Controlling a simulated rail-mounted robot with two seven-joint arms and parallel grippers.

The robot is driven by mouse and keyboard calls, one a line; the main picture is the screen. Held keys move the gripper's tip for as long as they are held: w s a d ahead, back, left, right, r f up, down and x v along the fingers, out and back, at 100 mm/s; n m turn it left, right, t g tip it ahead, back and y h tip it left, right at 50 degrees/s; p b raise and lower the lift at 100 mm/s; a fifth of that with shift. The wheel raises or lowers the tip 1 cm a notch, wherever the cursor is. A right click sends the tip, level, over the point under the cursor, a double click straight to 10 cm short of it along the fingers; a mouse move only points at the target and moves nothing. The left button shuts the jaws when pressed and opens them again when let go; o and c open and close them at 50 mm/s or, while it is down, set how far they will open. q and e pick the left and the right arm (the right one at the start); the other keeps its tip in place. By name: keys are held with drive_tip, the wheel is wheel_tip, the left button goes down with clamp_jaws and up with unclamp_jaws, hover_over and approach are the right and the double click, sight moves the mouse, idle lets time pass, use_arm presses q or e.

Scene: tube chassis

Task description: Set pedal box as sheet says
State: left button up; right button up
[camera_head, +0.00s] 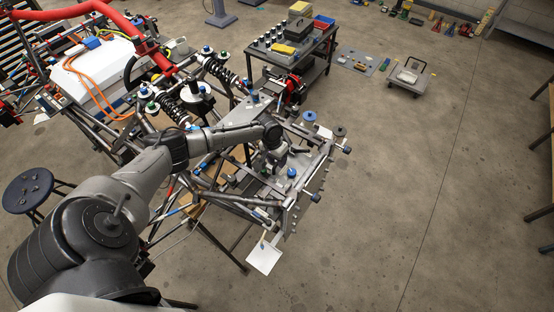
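A tube chassis (215,185) of grey metal tubes spans the middle of the view. At its front end is a grey metal plate area (268,190) with small fittings, among them a blue-topped part (292,172); I cannot clearly pick out the pedal box there. My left arm reaches in from the lower left. My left gripper (272,162) points down over the front end, small and dark among the parts. Whether it is open, shut or touching anything cannot be made out. A white sheet (263,258) hangs at the chassis's near front corner; no writing is legible. My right gripper is out of view.
A dark work cart (292,48) with bins and several small jars stands behind the chassis. A low trolley (410,76) and a grey mat with parts (363,62) lie beyond. A round stool (28,190) is at left.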

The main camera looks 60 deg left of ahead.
use_arm(q)
drive_tip(key=shift+c, duration=0.3)
clamp_jaws()
drive_tip(key=shift+a, duration=0.15)
